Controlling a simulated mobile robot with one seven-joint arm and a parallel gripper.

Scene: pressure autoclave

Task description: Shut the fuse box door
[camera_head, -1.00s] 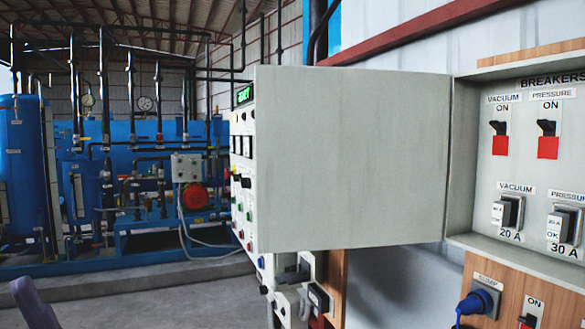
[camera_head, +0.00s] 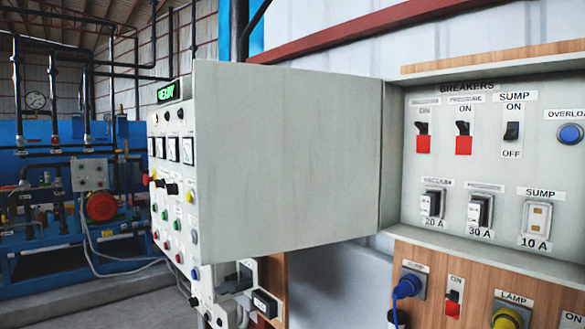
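The fuse box door (camera_head: 290,155) is a plain grey-white metal panel, standing wide open. It is hinged at its right edge to the left side of the fuse box (camera_head: 393,160). Inside the open box, under the "BREAKERS" label, are switches with red parts, a black sump switch (camera_head: 512,131), fuses marked 20 A, 30 A and 10 A, and a blue overload button (camera_head: 570,133).
A control panel (camera_head: 172,190) with gauges, buttons and a green display stands behind the door's left edge. Below the box, a wooden board (camera_head: 425,282) carries sockets, including a blue plug (camera_head: 407,286). Blue tanks and pipework stand at the far left.

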